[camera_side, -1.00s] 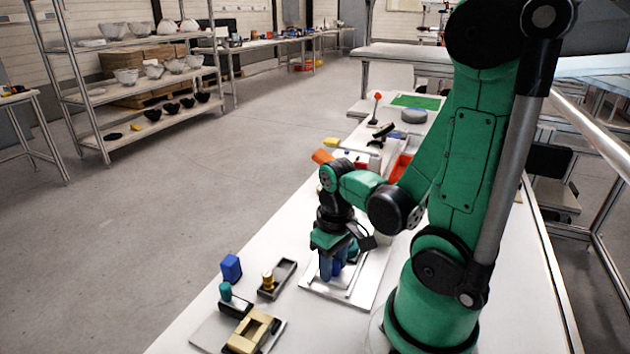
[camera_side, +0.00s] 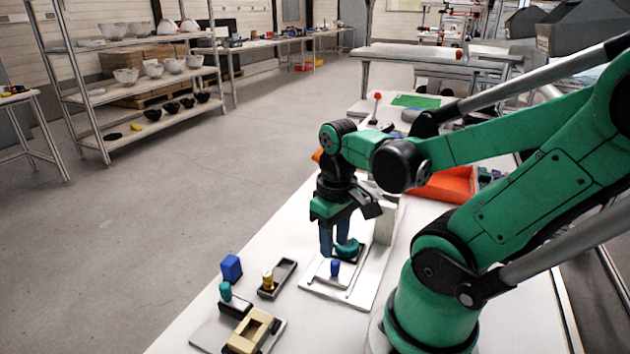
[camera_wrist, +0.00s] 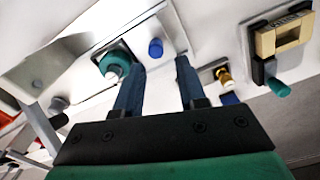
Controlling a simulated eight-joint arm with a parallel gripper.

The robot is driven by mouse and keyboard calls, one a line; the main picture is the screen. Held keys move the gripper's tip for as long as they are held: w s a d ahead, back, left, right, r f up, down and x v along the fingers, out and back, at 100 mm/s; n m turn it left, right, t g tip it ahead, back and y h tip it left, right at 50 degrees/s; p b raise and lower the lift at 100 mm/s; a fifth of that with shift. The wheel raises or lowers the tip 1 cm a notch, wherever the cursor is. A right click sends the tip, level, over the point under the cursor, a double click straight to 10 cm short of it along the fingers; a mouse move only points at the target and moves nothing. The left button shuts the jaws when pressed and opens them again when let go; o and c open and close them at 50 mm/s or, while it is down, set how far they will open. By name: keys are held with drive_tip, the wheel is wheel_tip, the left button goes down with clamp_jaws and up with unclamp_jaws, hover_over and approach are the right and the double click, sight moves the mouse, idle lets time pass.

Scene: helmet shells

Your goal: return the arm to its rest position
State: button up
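My green arm reaches in from the right in the side view. My gripper (camera_side: 334,238) has two blue fingers pointing down above the white plate on the bench. In the wrist view the fingers (camera_wrist: 160,85) stand apart with nothing between them. A small blue cylinder (camera_side: 335,268) stands on the plate in front of the fingers; in the wrist view it (camera_wrist: 155,48) shows beyond and between them. A teal round part (camera_side: 347,249) is just behind the fingers; in the wrist view it (camera_wrist: 115,62) lies left of the left finger. Whether a finger touches it is unclear.
At the bench's near end are a blue block (camera_side: 231,267), a tray with a golden piece (camera_side: 268,281), a teal knob (camera_side: 225,291) and a beige frame (camera_side: 253,331). An orange bin (camera_side: 440,184) sits behind the arm. A white upright block (camera_side: 385,222) stands right of my gripper.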

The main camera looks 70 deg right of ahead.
drive_tip(key=w+a+r+n+t, duration=0.3)
drive_tip(key=w+a+r+t, duration=0.3)
drive_tip(key=w, duration=0.4)
drive_tip(key=shift+a+n+t, duration=0.3)
drive_tip(key=shift+a+t, duration=0.3)
drive_tip(key=shift+a, duration=0.4)
